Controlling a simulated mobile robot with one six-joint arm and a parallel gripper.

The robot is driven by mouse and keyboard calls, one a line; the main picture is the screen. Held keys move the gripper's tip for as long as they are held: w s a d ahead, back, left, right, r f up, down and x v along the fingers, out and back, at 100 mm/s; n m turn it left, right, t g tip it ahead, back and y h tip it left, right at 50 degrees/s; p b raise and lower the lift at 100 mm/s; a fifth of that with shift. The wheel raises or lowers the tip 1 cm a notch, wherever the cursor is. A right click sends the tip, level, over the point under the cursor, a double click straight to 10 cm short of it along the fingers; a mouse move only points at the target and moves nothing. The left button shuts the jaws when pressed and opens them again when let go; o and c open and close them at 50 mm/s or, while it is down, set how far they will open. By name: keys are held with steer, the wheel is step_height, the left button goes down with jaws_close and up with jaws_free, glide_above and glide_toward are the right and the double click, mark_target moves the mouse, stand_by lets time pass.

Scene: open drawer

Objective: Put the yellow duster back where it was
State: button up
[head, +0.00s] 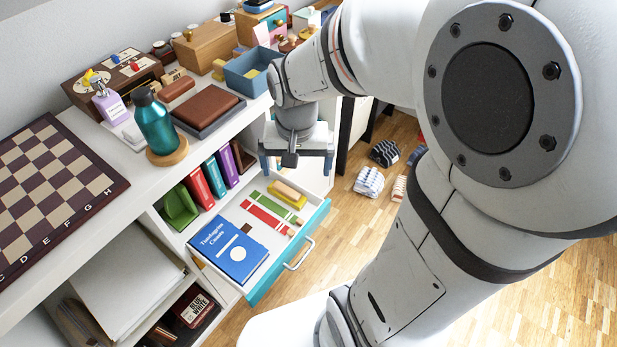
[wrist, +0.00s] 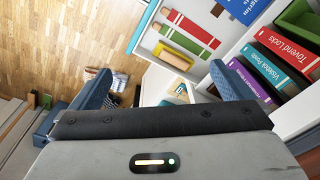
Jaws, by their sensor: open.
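A yellow duster with a tan block on top (head: 287,194) lies in the open drawer (head: 322,212), near its far end in the head view. It also shows in the wrist view (wrist: 173,57), just beyond the fingers. My gripper (head: 296,165) is open and empty, pointing down above the far end of the drawer. In the wrist view its blue fingers stand wide apart (wrist: 158,85). The gripper is above the duster's level and does not touch it.
The drawer also holds a blue book (head: 228,250), a red item (head: 265,218) and a green item (head: 277,206). Upright books (head: 212,178) stand on the shelf beside it. The top is crowded: a teal bottle (head: 155,122), a brown box (head: 207,108), a blue bin (head: 248,82).

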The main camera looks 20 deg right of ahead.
steer(key=s+r+n, duration=0.2)
steer(key=s+n, duration=0.2)
steer(key=s, duration=0.2)
steer(key=shift+s+d, duration=0.25)
steer(key=shift+s, duration=0.1)
steer(key=shift+r, duration=0.15)
